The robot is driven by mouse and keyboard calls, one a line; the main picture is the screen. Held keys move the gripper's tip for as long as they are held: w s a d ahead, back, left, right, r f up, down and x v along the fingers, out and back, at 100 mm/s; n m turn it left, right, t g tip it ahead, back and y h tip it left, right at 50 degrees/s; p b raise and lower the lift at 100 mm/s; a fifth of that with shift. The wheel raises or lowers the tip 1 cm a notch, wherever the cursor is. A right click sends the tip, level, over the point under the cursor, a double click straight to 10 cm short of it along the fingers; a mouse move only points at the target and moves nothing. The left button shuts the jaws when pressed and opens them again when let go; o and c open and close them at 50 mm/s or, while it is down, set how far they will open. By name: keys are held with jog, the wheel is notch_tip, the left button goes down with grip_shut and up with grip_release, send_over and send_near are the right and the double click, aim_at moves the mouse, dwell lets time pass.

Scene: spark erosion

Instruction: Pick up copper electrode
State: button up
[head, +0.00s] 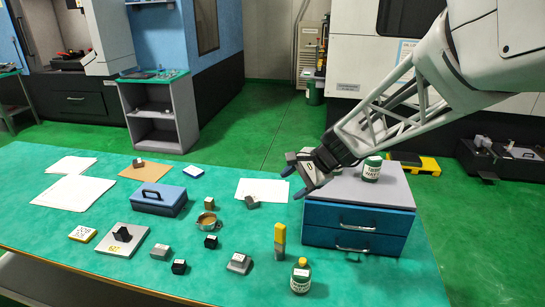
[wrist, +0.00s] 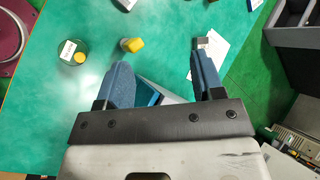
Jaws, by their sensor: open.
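My gripper (head: 299,181) is open and empty, above the left edge of the blue drawer box in the head view. In the wrist view its two blue fingers stand wide apart (wrist: 158,72). I cannot tell for sure which thing is the copper electrode. A small brownish block with a pale top (head: 208,203) stands on the green table, left of my gripper. A brown-grey block (head: 252,202) lies at the edge of a white sheet. A yellow-topped grey upright piece (head: 280,241) stands nearer the front.
The blue drawer box (head: 357,218) carries a green jar (head: 372,169). A yellow-capped bottle (head: 301,276) stands in front. A blue toolbox (head: 159,200), a round brass-coloured piece (head: 206,220), a grey plate (head: 125,249) and several small blocks are spread over the table.

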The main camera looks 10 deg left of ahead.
jog(key=w+a+f+m+y, duration=0.2)
jog(key=w+a+f+m, duration=0.1)
jog(key=w+a+f, duration=0.4)
jog(key=w+a+f+m+y, duration=0.1)
jog(key=w+a+f+m, duration=0.2)
jog(key=a, duration=0.5)
jog(key=m+t+y, duration=0.1)
jog(key=m+y, duration=0.1)
jog(key=m, duration=0.3)
send_near(210, 199)
jog(key=x, duration=0.5)
jog(key=shift+s+d+f, duration=0.1)
jog(key=shift+s+f, duration=0.05)
jog(key=shift+x, duration=1.3)
jog(key=shift+x, duration=2.55)
jog(key=shift+c, duration=0.2)
